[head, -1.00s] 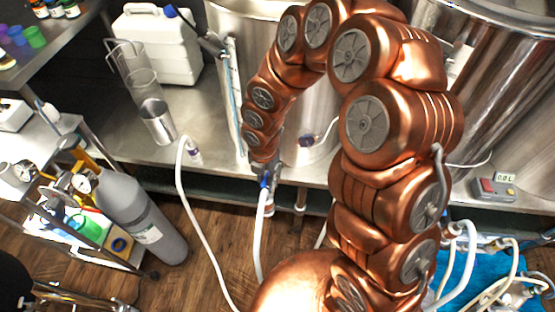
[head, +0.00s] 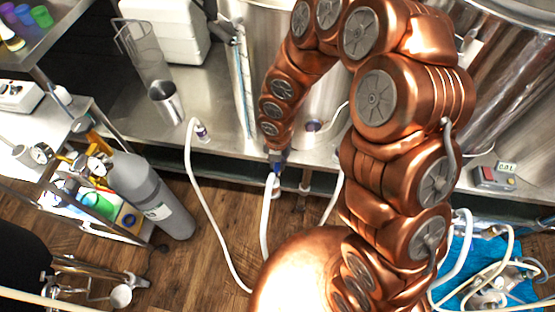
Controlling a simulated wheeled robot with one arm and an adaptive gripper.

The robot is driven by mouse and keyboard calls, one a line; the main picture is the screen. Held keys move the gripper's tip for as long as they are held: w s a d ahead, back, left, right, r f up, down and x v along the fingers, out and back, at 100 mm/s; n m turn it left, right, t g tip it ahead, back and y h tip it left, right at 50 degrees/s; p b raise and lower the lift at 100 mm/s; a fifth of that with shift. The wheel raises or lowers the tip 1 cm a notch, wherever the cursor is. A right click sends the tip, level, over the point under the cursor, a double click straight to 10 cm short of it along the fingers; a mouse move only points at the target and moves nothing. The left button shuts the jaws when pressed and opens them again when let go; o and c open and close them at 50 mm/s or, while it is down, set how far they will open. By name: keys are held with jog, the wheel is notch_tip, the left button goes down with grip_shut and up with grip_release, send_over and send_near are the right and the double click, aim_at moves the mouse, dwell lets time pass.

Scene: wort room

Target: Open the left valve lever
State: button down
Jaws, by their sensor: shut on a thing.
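My gripper (head: 277,157) is at the end of my copper arm, at the front edge of the steel bench, below the left steel vessel (head: 322,100). It is small in the picture and partly hidden by my wrist. It is shut on a blue piece (head: 277,168), which appears to be the left valve lever. The lever's exact angle cannot be made out. A white hose (head: 265,220) runs down from just below it to the floor. My arm hides much of the left vessel and the space between the vessels.
A grey gas cylinder (head: 150,195) stands at left beside a cluttered cart. Another white hose (head: 205,215) loops from the bench to the wooden floor. A blue mat (head: 455,270) with hoses lies at right.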

aim_at(278, 164)
jog(key=c, duration=1.1)
grip_release()
jog(key=shift+r, duration=6)
